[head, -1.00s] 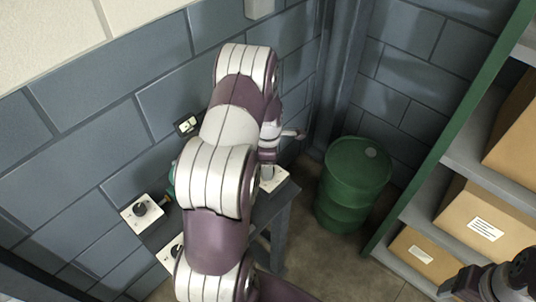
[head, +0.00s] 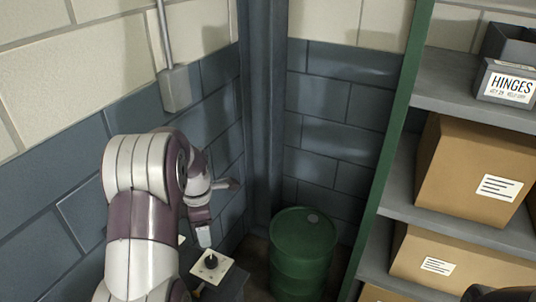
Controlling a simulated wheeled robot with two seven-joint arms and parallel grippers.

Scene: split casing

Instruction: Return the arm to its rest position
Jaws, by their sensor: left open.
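My left arm (head: 140,225), white and purple, comes up from the bottom left of the head view and bends over at its top. Its gripper (head: 203,236) hangs down beyond the forearm and is open, with nothing seen between its fingers. It is partly hidden and seen from behind. It shows just above a white plate with a black knob (head: 211,262) on the dark table (head: 232,284); I cannot tell the exact height between them. A dark piece at the bottom right edge seems part of my right arm; its gripper is not visible.
A green drum (head: 303,252) stands in the corner right of the table. A shelf with a green post (head: 395,130) holds cardboard boxes (head: 475,172) and a grey bin labelled HINGES (head: 508,80). A grey wall box with a conduit (head: 175,88) is behind the arm.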

